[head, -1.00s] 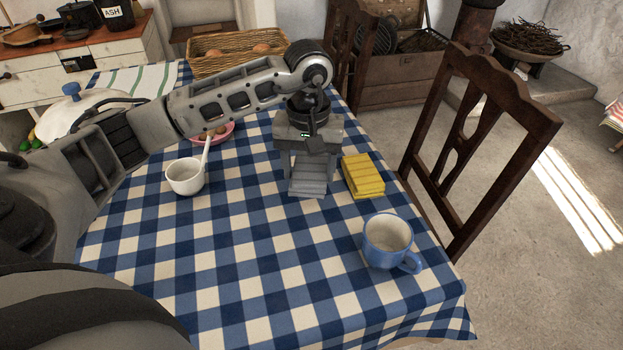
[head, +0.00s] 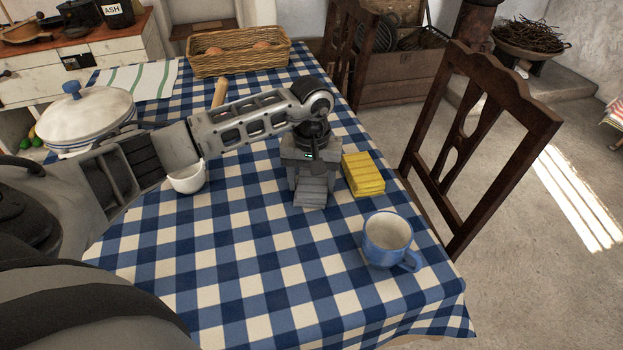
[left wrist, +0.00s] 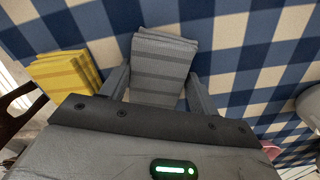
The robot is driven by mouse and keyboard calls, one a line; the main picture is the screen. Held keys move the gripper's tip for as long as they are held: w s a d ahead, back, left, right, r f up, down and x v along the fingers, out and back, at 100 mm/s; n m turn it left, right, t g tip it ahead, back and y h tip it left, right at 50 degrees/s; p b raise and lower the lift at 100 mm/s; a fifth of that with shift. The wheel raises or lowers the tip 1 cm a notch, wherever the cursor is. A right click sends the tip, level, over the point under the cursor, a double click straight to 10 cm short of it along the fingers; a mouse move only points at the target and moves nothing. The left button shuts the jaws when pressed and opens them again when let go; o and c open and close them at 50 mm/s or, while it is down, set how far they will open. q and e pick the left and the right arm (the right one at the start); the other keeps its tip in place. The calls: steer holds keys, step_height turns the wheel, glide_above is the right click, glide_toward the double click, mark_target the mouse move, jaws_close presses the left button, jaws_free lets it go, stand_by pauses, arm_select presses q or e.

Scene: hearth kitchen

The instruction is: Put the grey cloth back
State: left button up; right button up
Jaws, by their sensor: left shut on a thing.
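The grey cloth (head: 311,193) is a folded, striped stack at the right part of the checked table, left of the yellow cloth (head: 363,174). My left gripper (head: 312,180) points down and is shut on the grey cloth. In the left wrist view the grey cloth (left wrist: 163,68) sits between the two fingers (left wrist: 160,88), one at each side. I cannot tell whether its underside touches the table. The yellow cloth (left wrist: 65,75) also shows there, apart from the left finger. My right gripper is not in view.
A blue mug (head: 387,238) stands at the table's near right. A white cup (head: 187,180) is partly behind my left arm. A lidded pot (head: 88,115), striped towel (head: 140,80) and basket (head: 240,55) stand farther back. A chair (head: 480,140) is at the right. The table's near middle is clear.

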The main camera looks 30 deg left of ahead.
mark_target(311, 183)
arm_select(q)
steer(key=o, duration=0.9)
steer(key=shift+o, duration=0.2)
step_height(311, 183, up, 12)
steer(key=shift+r, duration=0.2)
steer(key=shift+s+f, duration=0.1)
